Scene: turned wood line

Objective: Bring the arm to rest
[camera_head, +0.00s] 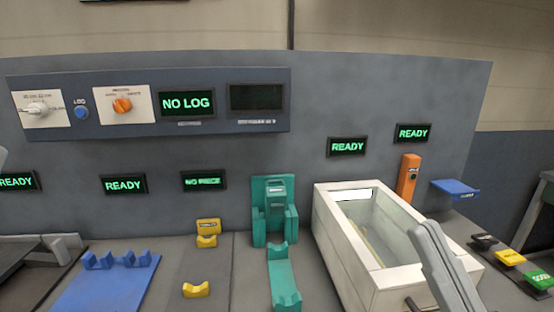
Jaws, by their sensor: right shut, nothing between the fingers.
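My right gripper (424,236) reaches in from the bottom right as a light grey shape. Its fingers are shut with nothing between them. It stands in front of the right wall of a white open-topped box (334,238) and hides part of it. I cannot tell how far above the box it is. My left gripper is not in view; only a small pale sliver shows at the left edge, and I cannot tell what it is.
Blue rests (108,280), yellow cradles (197,290) and a teal fixture (283,270) stand left of the box. An orange post (408,176) and a blue shelf (456,188) are behind it. Black, yellow and green blocks (511,258) lie right. A panel reads NO LOG (187,103).

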